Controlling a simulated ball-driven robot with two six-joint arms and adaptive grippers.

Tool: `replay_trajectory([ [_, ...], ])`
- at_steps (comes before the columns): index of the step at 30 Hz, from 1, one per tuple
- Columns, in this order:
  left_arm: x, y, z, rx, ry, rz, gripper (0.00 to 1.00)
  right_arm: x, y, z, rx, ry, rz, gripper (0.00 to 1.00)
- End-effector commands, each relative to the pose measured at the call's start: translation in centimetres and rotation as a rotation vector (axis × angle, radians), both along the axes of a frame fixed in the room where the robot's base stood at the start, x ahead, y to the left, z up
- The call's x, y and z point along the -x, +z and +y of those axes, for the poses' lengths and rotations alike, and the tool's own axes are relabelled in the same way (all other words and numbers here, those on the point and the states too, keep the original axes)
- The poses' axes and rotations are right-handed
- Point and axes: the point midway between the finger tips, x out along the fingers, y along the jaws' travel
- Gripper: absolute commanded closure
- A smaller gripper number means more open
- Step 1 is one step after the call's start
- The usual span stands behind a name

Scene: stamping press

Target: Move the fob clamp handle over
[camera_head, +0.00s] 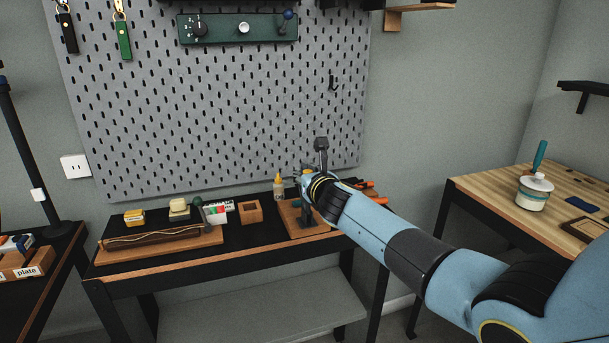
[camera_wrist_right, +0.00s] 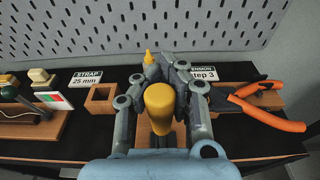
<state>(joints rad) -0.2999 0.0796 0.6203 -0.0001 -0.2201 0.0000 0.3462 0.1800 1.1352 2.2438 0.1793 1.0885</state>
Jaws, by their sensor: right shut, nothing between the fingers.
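The fob clamp stands on a brown wooden base (camera_head: 298,226) at the right end of the dark bench. In the right wrist view its yellow handle (camera_wrist_right: 158,105) stands up between the grey finger links. My right gripper (camera_wrist_right: 167,68) is shut with nothing between its tips, which come together just behind the handle. I cannot tell whether its links touch the handle. In the head view my right gripper (camera_head: 308,181) is at the clamp, and it and the wrist hide most of the clamp. My left gripper is not in view.
A yellow-tipped bottle (camera_head: 278,186) and a small wooden box (camera_head: 251,211) stand left of the clamp. Orange-handled pliers (camera_wrist_right: 262,110) lie to its right. A wooden tray (camera_head: 165,245) is farther left. The grey pegboard (camera_head: 220,110) rises behind the bench.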

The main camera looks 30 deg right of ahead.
Motion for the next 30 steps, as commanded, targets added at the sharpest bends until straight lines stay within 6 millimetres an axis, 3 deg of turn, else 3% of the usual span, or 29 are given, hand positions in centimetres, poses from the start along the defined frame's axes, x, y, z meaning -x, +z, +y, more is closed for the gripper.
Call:
replay_trajectory([
  [15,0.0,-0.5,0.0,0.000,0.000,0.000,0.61,-1.2,-0.1,-0.3,0.000,-0.001,0.000,1.00],
  [22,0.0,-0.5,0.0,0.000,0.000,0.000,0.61,-1.2,-0.1,-0.3,0.000,-0.001,0.000,0.72],
  [30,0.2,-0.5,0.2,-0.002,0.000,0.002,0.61,-1.1,-0.1,-0.3,0.001,-0.001,0.000,0.72],
])
